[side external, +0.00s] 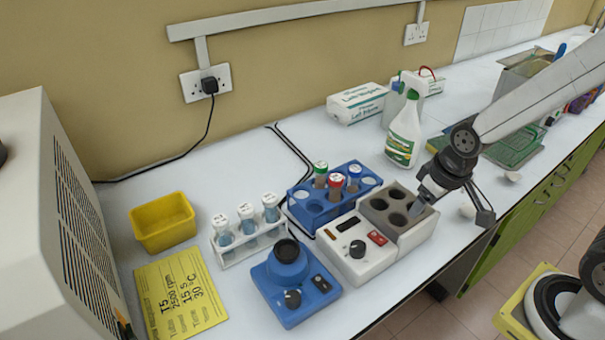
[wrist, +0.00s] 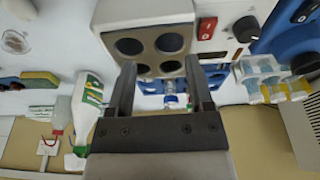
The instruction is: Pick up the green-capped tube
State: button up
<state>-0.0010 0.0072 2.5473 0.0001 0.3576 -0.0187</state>
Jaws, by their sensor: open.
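The green-capped tube (side external: 320,170) stands upright in the blue rack (side external: 308,212), at its back left. A red-capped tube (side external: 336,184) and a blue-capped tube (side external: 354,172) stand beside it in the same rack. My gripper (side external: 416,207) is open and empty, over the right side of the grey four-hole block, to the right of the rack and apart from the tubes. In the wrist view, my two fingers (wrist: 160,68) are spread, with the grey block and part of the blue rack beyond them.
The grey block (side external: 398,192) on the white heater unit (side external: 352,262) lies between my gripper and the rack. A spray bottle (side external: 403,135) stands behind. A white rack (side external: 255,250) with white-capped tubes, a blue mixer (side external: 290,285) and a yellow bin (side external: 162,225) are to the left.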

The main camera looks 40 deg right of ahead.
aim_at(321, 165)
jog(key=w+n, duration=0.3)
jog(key=w, duration=0.1)
jog(key=w+a+r+n, duration=0.1)
jog(key=w+n, duration=0.2)
jog(key=w, duration=0.2)
jog(key=w+a+n+g, duration=0.1)
jog(key=w+n, duration=0.2)
jog(key=w, duration=0.1)
jog(key=shift+w+a+r, duration=0.1)
jog(key=shift+w+r, duration=0.05)
jog(key=shift+r, duration=0.25)
jog(key=w+a+n, duration=0.1)
jog(key=w+n, duration=0.2)
jog(key=w+a+n+g, duration=0.1)
jog(key=w+n, duration=0.2)
jog(key=w, duration=0.1)
jog(key=w+a+n, duration=0.1)
jog(key=w+n, duration=0.2)
jog(key=shift+w+a+n, duration=0.15)
jog(key=shift+w+n, duration=0.05)
jog(key=shift+n, duration=0.2)
jog(key=shift+w+a+n+g, duration=0.2)
jog(key=shift+w+n+g, duration=0.1)
jog(key=shift+w+n, duration=0.25)
jog(key=shift+s+f, duration=0.1)
jog(key=shift+f, duration=0.1)
jog(key=shift+f, duration=1.2)
jog(key=shift+f, duration=0.15)
jog(key=shift+a+f, duration=0.15)
jog(key=shift+f, duration=2.3)
